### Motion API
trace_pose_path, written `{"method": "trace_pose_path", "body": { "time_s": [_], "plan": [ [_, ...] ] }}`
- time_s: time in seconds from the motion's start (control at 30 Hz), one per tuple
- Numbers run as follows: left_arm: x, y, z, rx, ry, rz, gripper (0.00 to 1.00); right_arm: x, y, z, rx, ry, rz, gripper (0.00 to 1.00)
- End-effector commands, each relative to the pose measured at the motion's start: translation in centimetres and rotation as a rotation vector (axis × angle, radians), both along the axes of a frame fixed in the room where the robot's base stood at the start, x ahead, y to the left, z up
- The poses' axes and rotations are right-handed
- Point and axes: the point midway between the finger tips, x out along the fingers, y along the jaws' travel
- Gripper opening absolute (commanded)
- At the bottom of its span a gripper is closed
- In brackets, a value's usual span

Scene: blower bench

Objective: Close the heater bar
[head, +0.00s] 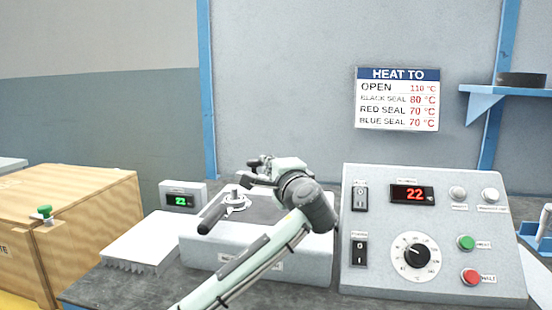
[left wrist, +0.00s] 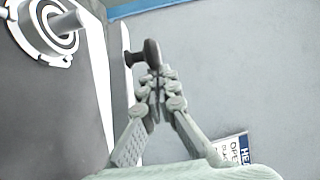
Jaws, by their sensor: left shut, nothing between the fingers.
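The bench device (head: 305,255) has a dark top plate (head: 262,208) with a white round fitting (head: 236,202) and a black handle (head: 212,218). My left gripper (head: 256,166) is above the plate's back part, shut and empty. In the left wrist view its closed fingertips (left wrist: 157,82) are beside a black knob (left wrist: 153,53) on a thin pale bar or plate edge (left wrist: 128,70), perhaps the heater bar. I cannot tell whether they touch it. The fitting (left wrist: 57,28) is at upper left there. My left arm hides part of the device. My right gripper is not in view.
A control panel (head: 445,255) stands to the right, its display reading 22. A small green display box (head: 181,197), a white finned block (head: 140,242) and a wooden crate (head: 85,205) are on the left. A heat sign (head: 397,99) hangs behind, beside a blue shelf (head: 490,92).

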Motion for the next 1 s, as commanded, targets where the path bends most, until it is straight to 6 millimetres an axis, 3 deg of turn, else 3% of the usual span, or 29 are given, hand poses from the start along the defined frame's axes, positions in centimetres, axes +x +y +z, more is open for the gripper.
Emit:
{"method": "trace_pose_path", "body": {
  "time_s": [0.23, 1.0],
  "plan": [
    [-1.5, 0.6, 0.1, -0.001, 0.002, 0.157, 0.0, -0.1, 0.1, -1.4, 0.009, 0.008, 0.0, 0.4],
    [-2.7, 1.1, 0.0, 0.001, 0.0, 0.149, 0.0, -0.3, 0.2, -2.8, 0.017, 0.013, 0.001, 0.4]
  ]
}}
